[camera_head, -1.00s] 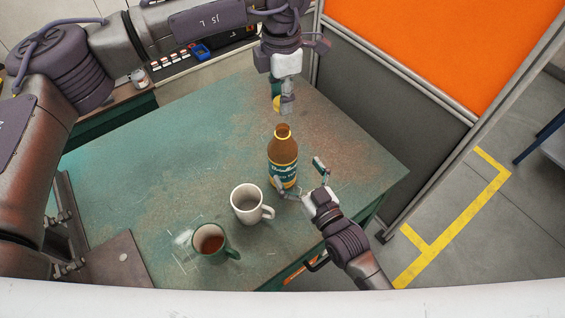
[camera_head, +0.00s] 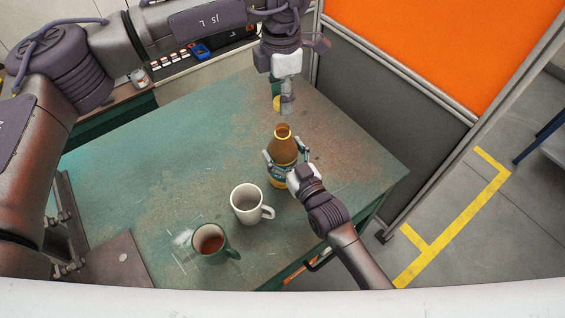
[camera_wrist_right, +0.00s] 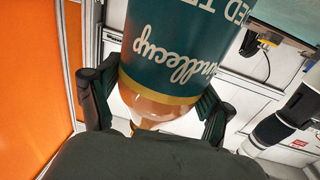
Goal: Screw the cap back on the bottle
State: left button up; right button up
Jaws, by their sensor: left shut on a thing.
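The brown bottle (camera_head: 284,148) with a yellow band and teal label stands upright on the table, its mouth uncovered. My left gripper (camera_head: 284,103) is above and just behind the mouth, shut on the small yellow cap (camera_head: 276,103), which is partly hidden by the fingers. My right gripper (camera_head: 286,160) has its fingers on both sides of the bottle. A small gap shows at the right finger, so it looks open around the bottle.
A white mug (camera_head: 246,205) stands close to the left of the bottle. A dark green mug (camera_head: 209,243) with brown liquid is nearer the front left. The green worn table (camera_head: 150,160) is clear at its left and back. A grey and orange partition (camera_head: 400,110) stands behind the right edge.

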jog(key=c, duration=1.1)
pick_arm(q)
jog(key=shift+f, duration=2.45)
pick_arm(e)
jog(key=shift+o, duration=0.2)
pick_arm(q)
jog(key=shift+f, duration=0.9)
jog(key=shift+f, duration=0.55)
